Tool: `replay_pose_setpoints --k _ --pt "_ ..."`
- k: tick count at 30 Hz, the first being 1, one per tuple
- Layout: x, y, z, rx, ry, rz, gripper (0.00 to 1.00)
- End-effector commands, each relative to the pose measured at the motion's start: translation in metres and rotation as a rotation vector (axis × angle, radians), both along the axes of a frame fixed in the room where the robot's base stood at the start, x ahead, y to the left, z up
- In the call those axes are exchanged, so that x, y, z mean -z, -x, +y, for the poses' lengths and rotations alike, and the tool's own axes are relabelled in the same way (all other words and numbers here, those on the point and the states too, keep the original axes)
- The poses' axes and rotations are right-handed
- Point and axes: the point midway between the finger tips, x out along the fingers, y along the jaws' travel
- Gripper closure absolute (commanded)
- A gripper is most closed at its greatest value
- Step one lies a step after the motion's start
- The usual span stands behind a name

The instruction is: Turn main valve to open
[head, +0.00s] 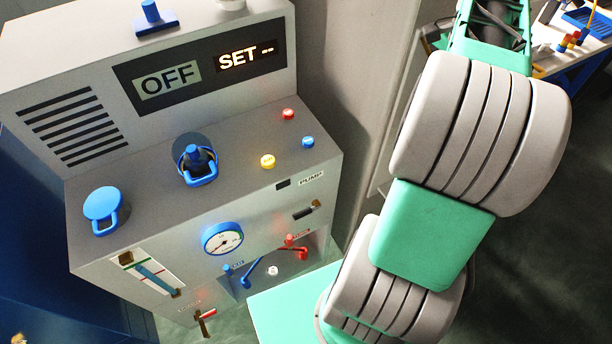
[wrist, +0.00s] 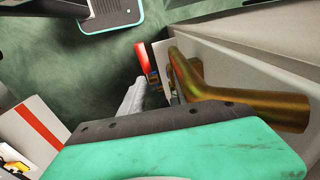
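A small valve with a red handle (head: 204,326) sticks out low on the front of the grey machine (head: 95,235). A small label is above it, too small to read, so I cannot confirm it is the main valve. In the wrist view a red handle (wrist: 142,58) stands just beyond my gripper (wrist: 146,88), beside a bent brass pipe (wrist: 250,106). One grey finger shows left of the handle. The other finger is not clearly seen, so its opening and any contact are unclear. My gripper is hidden in the head view.
The machine's front also carries a gauge (head: 222,239), a blue lever (head: 231,277) and a red lever (head: 297,246) in a recess. Blue knobs and small lit buttons are on its sloped panel. The display (head: 167,81) reads OFF. A dark blue cabinet (head: 40,270) stands at left.

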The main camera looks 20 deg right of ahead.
Motion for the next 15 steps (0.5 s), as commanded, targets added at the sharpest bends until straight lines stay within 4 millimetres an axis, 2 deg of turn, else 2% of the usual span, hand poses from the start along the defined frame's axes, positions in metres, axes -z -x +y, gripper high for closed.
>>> replay_pose_setpoints --k 6,15 --pt "0.017 -0.021 0.046 -0.192 0.024 -0.019 0.61" --pt "0.041 -0.039 0.109 -0.458 0.060 -0.050 0.61"
